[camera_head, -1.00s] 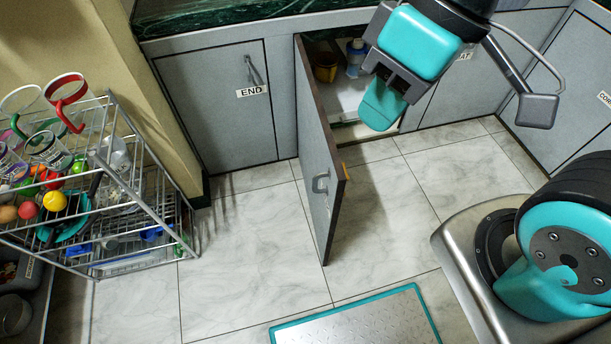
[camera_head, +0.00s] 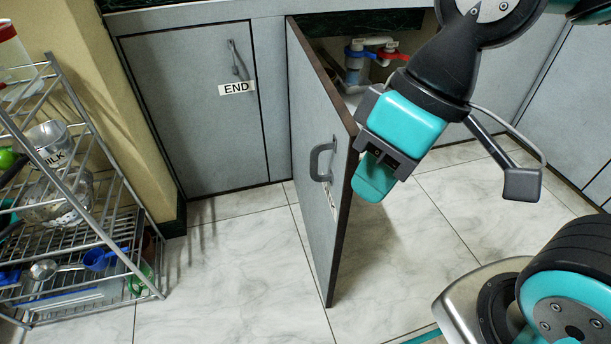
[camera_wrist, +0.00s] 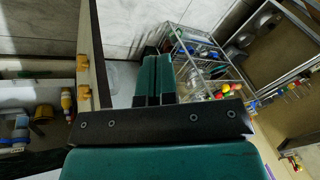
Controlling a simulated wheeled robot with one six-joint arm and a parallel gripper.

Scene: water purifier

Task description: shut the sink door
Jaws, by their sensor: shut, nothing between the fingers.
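The sink door (camera_head: 325,165) is a grey panel with a dark edge and a curved handle (camera_head: 322,160) on its left-facing side. It stands wide open, jutting out from the cabinet. My gripper (camera_head: 372,178), with teal fingers, is shut and empty. In the head view it is just right of the door's free edge, on the side of the cabinet opening. In the wrist view the fingers (camera_wrist: 154,80) are to the right of the door (camera_wrist: 92,50), which has orange fittings (camera_wrist: 84,98). I cannot tell whether they touch.
The open cabinet holds pipes with blue and red valves (camera_head: 372,54), and bottles (camera_wrist: 67,102) show in the wrist view. A closed grey door marked END (camera_head: 195,130) is to the left. A wire rack (camera_head: 85,215) stands further left. The tiled floor (camera_head: 240,270) before the cabinets is clear.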

